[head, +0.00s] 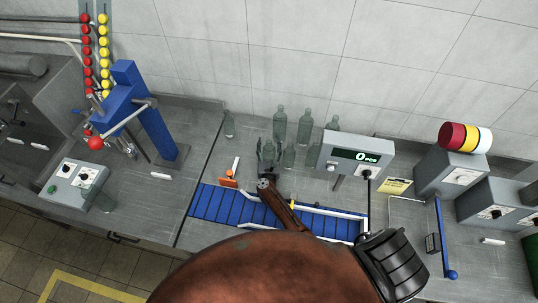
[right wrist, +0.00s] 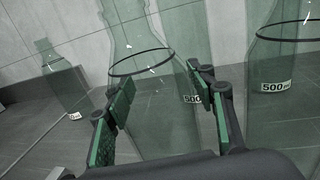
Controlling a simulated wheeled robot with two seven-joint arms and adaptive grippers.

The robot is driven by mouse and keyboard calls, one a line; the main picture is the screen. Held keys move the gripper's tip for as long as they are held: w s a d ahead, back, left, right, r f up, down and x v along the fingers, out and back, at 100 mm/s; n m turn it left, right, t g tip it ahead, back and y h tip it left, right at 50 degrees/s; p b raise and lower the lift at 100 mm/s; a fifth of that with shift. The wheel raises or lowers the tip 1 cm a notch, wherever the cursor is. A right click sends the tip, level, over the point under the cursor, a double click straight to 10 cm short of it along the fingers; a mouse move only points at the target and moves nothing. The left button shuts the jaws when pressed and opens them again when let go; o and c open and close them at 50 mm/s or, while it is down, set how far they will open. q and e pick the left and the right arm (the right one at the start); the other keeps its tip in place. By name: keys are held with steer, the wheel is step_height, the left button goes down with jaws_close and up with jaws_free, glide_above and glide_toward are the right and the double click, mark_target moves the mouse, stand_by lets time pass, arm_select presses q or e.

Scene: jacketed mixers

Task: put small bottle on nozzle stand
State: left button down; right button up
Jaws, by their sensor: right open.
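Several clear greenish glass bottles stand on the grey counter against the wall. A smaller one (head: 229,125) stands apart at the left of the group; a small bottle (right wrist: 64,80) also shows at the left of the right wrist view. My right gripper (head: 266,158) is at the front left of the group. In the right wrist view its fingers (right wrist: 162,88) are open, with a larger bottle (right wrist: 150,70) in line between them; contact is unclear. A blue column stand with a red knob (head: 140,110), likely the nozzle stand, is at the left. My left gripper is out of view.
Another 500-labelled bottle (right wrist: 285,80) stands close right of my right gripper. A blue conveyor (head: 225,204) with white rails runs in front. A display box (head: 355,156) stands right of the bottles. A glass bottle (head: 101,198) stands beside the left control box (head: 75,184).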

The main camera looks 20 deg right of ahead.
steer(key=shift+c, duration=0.3)
jaws_close()
stand_by(0.3)
